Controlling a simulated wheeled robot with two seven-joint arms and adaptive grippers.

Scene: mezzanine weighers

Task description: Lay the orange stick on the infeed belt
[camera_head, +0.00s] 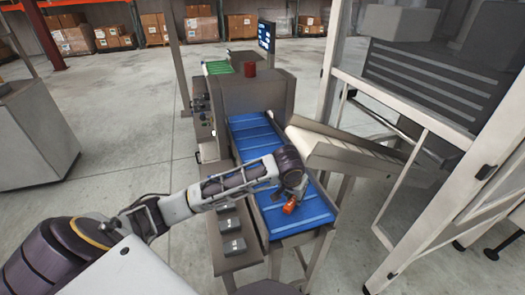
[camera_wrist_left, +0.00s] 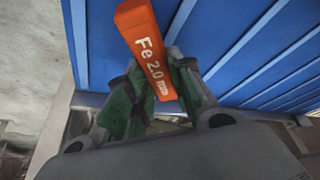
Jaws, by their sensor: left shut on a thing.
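The orange stick (camera_wrist_left: 146,45) is marked "Fe 2.0 mm" in the left wrist view. My left gripper (camera_wrist_left: 150,85) is shut on it, with green finger pads on either side. In the head view the orange stick (camera_head: 290,206) shows small at the end of my left arm, over the near part of the blue infeed belt (camera_head: 310,212). My left gripper (camera_head: 296,192) is there, partly hidden by the wrist. I cannot tell whether the stick touches the belt. My right gripper is not in view.
A side shelf with several grey blocks (camera_head: 232,246) stands left of the belt. A sloped chute (camera_head: 335,150) and a framed guard (camera_head: 430,125) stand to the right.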

